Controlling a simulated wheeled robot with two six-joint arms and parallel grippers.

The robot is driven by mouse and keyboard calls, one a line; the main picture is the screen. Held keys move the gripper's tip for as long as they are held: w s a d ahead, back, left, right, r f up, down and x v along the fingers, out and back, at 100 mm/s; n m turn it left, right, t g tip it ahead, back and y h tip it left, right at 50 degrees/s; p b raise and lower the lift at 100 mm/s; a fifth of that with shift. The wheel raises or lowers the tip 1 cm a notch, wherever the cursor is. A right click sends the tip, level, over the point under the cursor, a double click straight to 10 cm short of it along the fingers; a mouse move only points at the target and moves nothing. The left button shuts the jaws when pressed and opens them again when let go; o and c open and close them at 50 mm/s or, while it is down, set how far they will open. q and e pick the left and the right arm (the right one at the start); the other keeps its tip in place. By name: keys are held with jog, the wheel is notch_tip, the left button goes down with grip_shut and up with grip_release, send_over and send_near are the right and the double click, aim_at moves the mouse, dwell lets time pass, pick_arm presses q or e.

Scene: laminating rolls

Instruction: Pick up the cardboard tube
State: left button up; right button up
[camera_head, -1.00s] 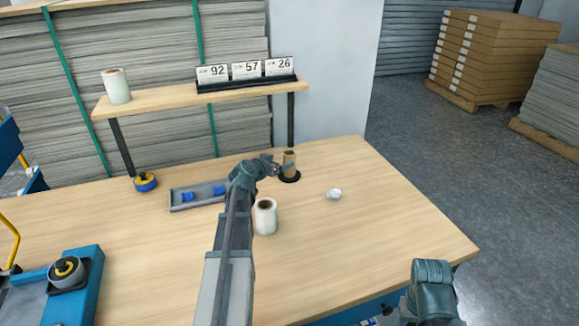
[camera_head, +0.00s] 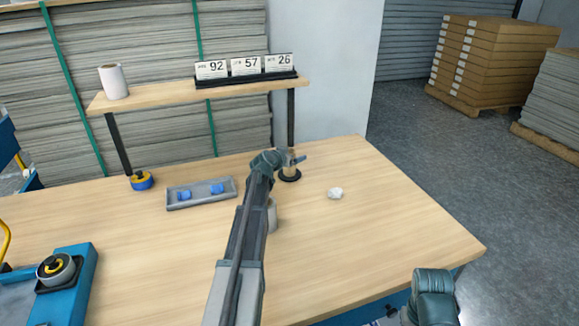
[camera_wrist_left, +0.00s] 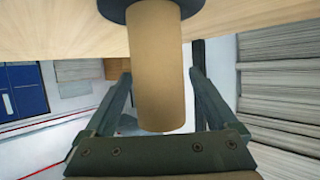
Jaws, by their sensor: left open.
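The brown cardboard tube (camera_head: 290,171) stands upright on a round black base (camera_head: 290,178) near the back of the table; my gripper hides much of it in the head view. In the left wrist view the tube (camera_wrist_left: 158,75) appears upside down, with the black base (camera_wrist_left: 115,10) at the top. My left gripper (camera_head: 294,160) is open at the tube. In the left wrist view its fingers (camera_wrist_left: 160,82) are on either side of the tube, with gaps visible. Part of my right arm shows at the lower right, but its fingers are not visible.
A white roll (camera_head: 272,215) stands partly behind my left arm. A crumpled white piece (camera_head: 335,193) lies to the right. A grey tray (camera_head: 201,203) holds blue items. A shelf (camera_head: 150,99) with a white roll (camera_head: 113,81) stands behind.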

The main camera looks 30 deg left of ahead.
pick_arm(q)
jog(key=shift+w+f, duration=0.1)
jog(key=shift+w, duration=0.1)
jog(key=shift+c, duration=0.2)
jog(key=c, duration=1.4)
notch_tip(320, 180, up, 10)
jog(key=p, duration=1)
